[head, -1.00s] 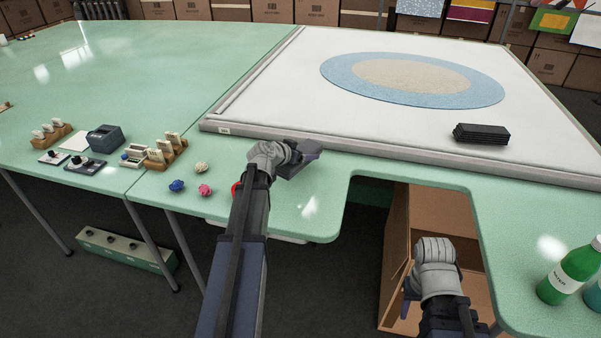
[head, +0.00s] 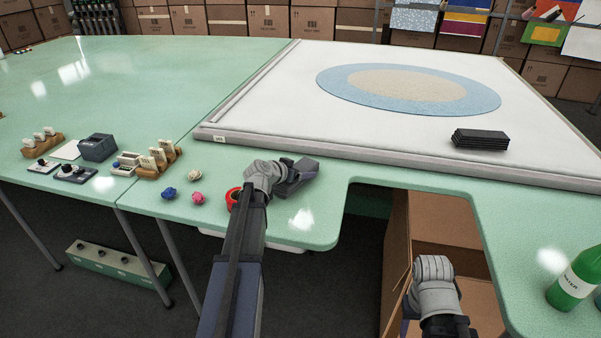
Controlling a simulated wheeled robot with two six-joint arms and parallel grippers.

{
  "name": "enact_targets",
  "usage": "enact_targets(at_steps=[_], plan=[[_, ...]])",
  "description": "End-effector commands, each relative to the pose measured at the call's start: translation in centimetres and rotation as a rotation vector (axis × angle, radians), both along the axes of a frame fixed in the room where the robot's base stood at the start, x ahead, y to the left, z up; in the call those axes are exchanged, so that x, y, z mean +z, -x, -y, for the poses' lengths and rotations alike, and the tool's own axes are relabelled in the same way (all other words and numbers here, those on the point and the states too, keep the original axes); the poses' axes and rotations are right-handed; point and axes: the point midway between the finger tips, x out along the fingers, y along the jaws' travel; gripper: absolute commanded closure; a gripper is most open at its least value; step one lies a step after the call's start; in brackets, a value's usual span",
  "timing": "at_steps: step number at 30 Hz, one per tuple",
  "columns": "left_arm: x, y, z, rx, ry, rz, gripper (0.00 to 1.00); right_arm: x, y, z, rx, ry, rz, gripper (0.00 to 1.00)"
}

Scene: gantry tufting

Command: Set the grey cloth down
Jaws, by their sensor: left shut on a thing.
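My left gripper (head: 298,178) is over the green table (head: 180,205), just in front of the frame's near edge. It is shut, and the thing in it is mostly hidden by the gripper and wrist. I take it to be the grey cloth, but I cannot make out its outline or whether it touches the table. My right gripper (head: 406,322) is low at the table's cut-out, mostly hidden behind its own wrist; its jaws do not show.
A red tape roll (head: 233,198) and yarn balls (head: 197,198) lie left of my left gripper. Behind is the white framed cloth (head: 270,105) with a dark block stack (head: 480,139). A green bottle (head: 574,282) stands right. An open carton (head: 440,220) sits below the cut-out.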

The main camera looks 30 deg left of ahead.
Motion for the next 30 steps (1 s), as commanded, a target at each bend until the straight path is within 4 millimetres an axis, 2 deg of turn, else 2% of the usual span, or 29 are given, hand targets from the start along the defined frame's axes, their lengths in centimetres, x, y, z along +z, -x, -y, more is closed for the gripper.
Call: enact_targets(at_steps=[2,3,6,17,30], plan=[[-0.4,0.0,0.0,0.0,0.0,0.0,0.8,-0.4,0.0,0.0,0.0,0.0,0.0,0.5],[-0.2,0.0,0.0,0.0,0.0,0.0,0.13,-0.2,0.0,0.0,0.0,0.0,0.0,0.5],[-0.2,0.0,0.0,0.0,0.0,0.0,0.02,-0.2,0.0,0.0,0.0,0.0,0.0,0.5],[0.4,0.1,0.0,0.0,0.0,0.0,0.0,0.4,0.0,0.0,0.0,0.0,0.0,0.5],[4.6,7.7,-1.1,0.002,0.0,0.0,0.0,4.6,0.0,0.0,0.0,0.0,0.0,0.5]])
